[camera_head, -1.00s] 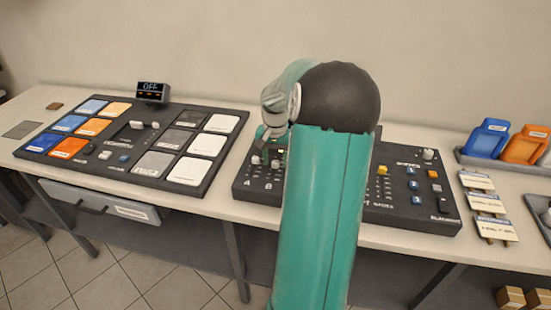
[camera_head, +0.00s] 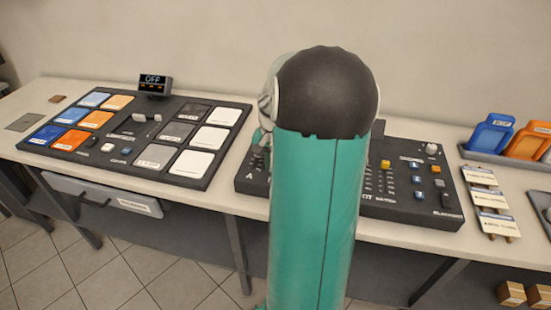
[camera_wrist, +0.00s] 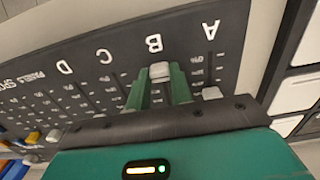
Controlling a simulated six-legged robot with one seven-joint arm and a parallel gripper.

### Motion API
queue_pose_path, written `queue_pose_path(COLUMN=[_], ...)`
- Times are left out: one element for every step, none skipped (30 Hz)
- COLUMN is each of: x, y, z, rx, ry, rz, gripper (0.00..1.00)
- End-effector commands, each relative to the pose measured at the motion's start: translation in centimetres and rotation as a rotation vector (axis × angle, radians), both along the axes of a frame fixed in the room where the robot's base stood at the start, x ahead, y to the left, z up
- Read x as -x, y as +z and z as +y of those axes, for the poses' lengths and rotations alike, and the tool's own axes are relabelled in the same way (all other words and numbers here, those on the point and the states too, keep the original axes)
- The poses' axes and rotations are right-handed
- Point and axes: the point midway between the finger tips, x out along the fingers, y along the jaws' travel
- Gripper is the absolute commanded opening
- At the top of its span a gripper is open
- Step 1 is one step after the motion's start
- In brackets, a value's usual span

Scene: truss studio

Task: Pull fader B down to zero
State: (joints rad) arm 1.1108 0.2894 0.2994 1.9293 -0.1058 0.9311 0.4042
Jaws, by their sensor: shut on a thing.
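The dark fader console (camera_head: 405,209) lies on the bench at the right of centre in the head view, its middle hidden behind my arm. In the wrist view its panel (camera_wrist: 232,45) carries the letters A, B, C and D beside a row of faders. The pale cap of fader B (camera_wrist: 160,71) sits just by the letter B. My gripper (camera_wrist: 161,77) has its two green fingers on either side of this cap and is shut on it. The pale cap of fader A (camera_wrist: 211,93) stands to the right, farther from its letter than B's cap.
A lighting panel (camera_head: 66,163) with coloured and white pads is at the left, with a small display (camera_head: 154,84) reading OFF behind it.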

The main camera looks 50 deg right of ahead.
Motion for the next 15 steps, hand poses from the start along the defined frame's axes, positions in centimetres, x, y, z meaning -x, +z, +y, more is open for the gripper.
queue_pose_path(x=[0.06,0.07,0.08,0.08,0.08,0.09,0.09,0.09,0.09,0.08,0.08,0.08,0.07,0.06,0.06], y=[-0.09,-0.09,-0.1,-0.1,-0.1,-0.11,-0.12,-0.12,-0.12,-0.11,-0.11,-0.11,-0.1,-0.1,-0.09], z=[0.3,0.31,0.34,0.36,0.37,0.39,0.41,0.41,0.38,0.36,0.34,0.3,0.29,0.28,0.27], rx=[-0.007,-0.007,-0.008,-0.009,-0.009,-0.01,-0.01,-0.01,-0.01,-0.009,-0.009,-0.008,-0.008,-0.007,-0.007], ry=[0.001,0.001,0.001,0.001,0.001,0.002,0.002,0.002,0.002,0.002,0.001,0.001,0.001,0.001,0.001], rz=[0.005,0.005,0.006,0.006,0.006,0.008,0.008,0.008,0.008,0.006,0.006,0.006,0.006,0.005,0.005], gripper=[0.0,0.0,0.0,0.0,0.0,0.0,0.28,0.33,0.41,0.44,0.44,0.44,0.44,0.44,0.44])
